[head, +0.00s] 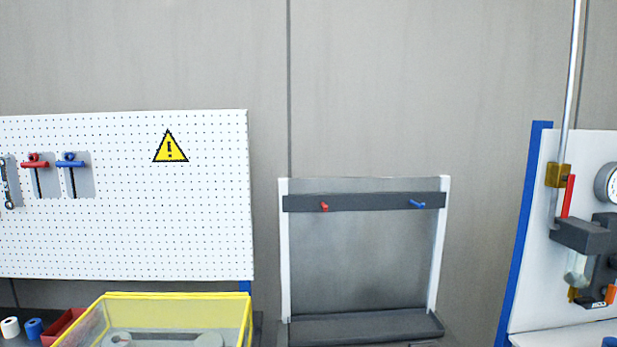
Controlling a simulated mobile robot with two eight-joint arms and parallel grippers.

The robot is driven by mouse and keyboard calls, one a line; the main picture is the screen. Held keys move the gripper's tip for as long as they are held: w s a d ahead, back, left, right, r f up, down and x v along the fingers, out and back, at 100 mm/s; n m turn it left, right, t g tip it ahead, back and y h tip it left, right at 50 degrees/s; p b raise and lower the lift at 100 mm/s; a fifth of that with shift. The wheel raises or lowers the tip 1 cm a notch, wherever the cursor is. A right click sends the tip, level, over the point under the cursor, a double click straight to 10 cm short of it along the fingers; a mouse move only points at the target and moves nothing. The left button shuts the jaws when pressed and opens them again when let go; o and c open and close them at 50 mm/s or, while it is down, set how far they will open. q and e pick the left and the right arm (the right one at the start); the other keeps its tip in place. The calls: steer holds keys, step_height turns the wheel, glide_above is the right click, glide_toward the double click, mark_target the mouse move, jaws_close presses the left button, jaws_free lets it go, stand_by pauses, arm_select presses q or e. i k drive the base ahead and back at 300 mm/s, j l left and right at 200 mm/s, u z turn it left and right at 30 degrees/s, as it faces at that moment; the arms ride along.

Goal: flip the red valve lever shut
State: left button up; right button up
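The red valve lever (568,196) is on the white panel at the right side of the head view. It points nearly straight up and down, tilted slightly, just beside a brass-coloured valve body (558,175) on a vertical metal pipe (571,80). Its lower end meets a dark grey block (583,236). Neither of my grippers shows in the head view.
The white panel (535,270) has a blue edge post (524,230) and a gauge (608,183), cut off by the frame. A grey rack (365,325) with red and blue pegs stands in the middle. A yellow-rimmed bin (180,295) and a pegboard (210,220) are at left.

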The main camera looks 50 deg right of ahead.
mark_target(569, 179)
steer(key=z, duration=2.75)
